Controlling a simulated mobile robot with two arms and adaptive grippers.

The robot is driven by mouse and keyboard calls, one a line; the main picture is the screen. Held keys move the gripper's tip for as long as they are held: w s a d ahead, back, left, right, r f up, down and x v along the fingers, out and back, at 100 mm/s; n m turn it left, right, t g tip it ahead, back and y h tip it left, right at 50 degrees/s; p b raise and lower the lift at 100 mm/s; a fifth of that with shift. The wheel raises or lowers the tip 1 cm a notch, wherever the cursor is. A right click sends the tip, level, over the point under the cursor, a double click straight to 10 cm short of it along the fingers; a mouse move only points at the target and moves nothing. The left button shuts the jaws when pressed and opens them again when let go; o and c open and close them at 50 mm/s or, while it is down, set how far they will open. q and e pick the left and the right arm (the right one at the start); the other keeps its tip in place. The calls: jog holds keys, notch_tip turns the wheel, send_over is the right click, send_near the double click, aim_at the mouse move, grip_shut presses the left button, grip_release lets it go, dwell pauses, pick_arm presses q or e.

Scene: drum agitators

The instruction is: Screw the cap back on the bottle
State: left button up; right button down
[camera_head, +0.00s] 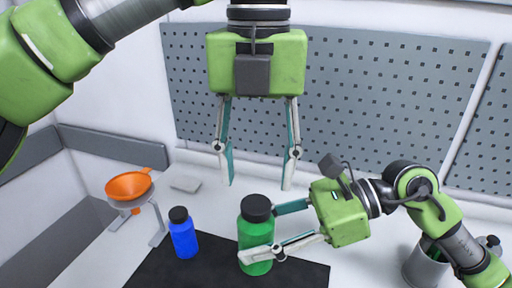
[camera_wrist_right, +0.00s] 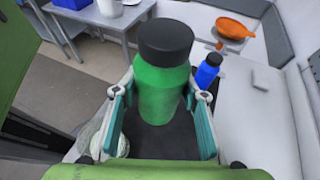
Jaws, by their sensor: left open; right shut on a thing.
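A green bottle (camera_head: 256,236) stands upright on the black mat (camera_head: 158,268), with a black cap (camera_head: 256,208) sitting on its top. My right gripper (camera_head: 262,231) is shut on the green bottle from the right, its fingers on either side of the body. In the right wrist view the bottle (camera_wrist_right: 158,92) is between the fingers, and the cap (camera_wrist_right: 165,41) is on its neck; I cannot tell how tight it is. My left gripper (camera_head: 257,182) is open and empty, pointing down above the bottle and cap, apart from them.
A blue bottle (camera_head: 184,238) with a black cap stands left of the green one. An orange funnel (camera_head: 128,186) rests in a stand at the left. A grey container (camera_head: 425,265) stands at the right front. A perforated panel (camera_head: 345,105) backs the table.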

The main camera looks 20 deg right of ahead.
aim_at(256, 203)
pick_arm(q)
jog(key=n, duration=0.7)
jog(key=shift+r, duration=0.3)
jog(key=n, duration=0.7)
jog(key=shift+r, duration=0.3)
jog(key=n, duration=0.7)
jog(key=shift+w+r, duration=0.1)
jog(key=shift+r, duration=0.2)
jog(key=n, duration=0.3)
jog(key=shift+r+n, duration=0.15)
jog(key=shift+n, duration=0.15)
jog(key=n, duration=0.4)
jog(key=shift+r+n, duration=0.2)
jog(key=shift+n, duration=0.2)
jog(key=shift+f, duration=0.1)
jog(key=shift+f, duration=3.9)
